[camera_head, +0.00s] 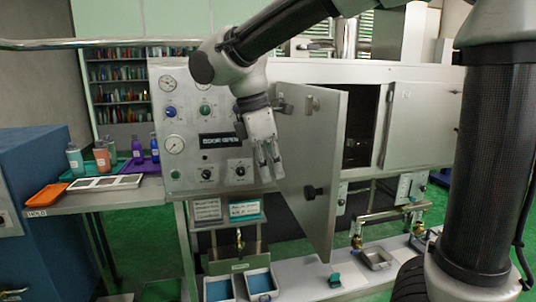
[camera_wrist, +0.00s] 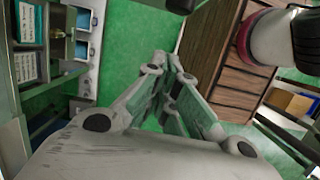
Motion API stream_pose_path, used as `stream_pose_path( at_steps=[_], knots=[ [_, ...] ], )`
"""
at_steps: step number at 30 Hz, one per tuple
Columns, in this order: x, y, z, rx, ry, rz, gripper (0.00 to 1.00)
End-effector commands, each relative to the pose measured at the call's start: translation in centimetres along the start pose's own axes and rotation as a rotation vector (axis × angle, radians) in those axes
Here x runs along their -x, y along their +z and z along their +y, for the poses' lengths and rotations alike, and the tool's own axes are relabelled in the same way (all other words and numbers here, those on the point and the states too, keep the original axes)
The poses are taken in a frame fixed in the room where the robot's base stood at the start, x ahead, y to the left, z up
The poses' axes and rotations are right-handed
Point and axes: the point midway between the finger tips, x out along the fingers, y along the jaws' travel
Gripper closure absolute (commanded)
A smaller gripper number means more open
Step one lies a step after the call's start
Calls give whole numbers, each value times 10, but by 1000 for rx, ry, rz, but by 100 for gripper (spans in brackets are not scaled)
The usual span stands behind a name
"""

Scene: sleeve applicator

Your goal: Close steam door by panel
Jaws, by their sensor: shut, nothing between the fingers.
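The steam door (camera_head: 318,145) is a flat grey steel panel that stands swung open on the steel machine. The dark chamber opening (camera_head: 361,125) shows to the right of the door. My gripper (camera_head: 270,162) is shut and empty, just left of the door's left edge, in front of the control panel (camera_head: 187,150). I cannot tell if it touches the door. In the wrist view the fingers (camera_wrist: 166,72) are together over green floor.
The panel has gauges, knobs and a display that seems to read "DOOR OPEN". A side table (camera_head: 110,198) with trays and bottles stands left. A second steel door (camera_head: 424,125) is at right. Blue-lined bins (camera_head: 262,281) and brass fittings (camera_head: 357,240) are below.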

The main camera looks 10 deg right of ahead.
Motion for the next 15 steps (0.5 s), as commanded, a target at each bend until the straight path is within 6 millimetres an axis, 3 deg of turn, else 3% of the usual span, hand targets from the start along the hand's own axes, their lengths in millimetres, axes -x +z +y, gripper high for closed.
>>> stream_pose_path(
  at_steps=[5,9,15],
  knots=[
    [-38,0,-1,0,-3,-3,100],
    [-44,21,0,-5,0,1,100],
    [-49,37,0,-3,0,1,100]
  ],
)
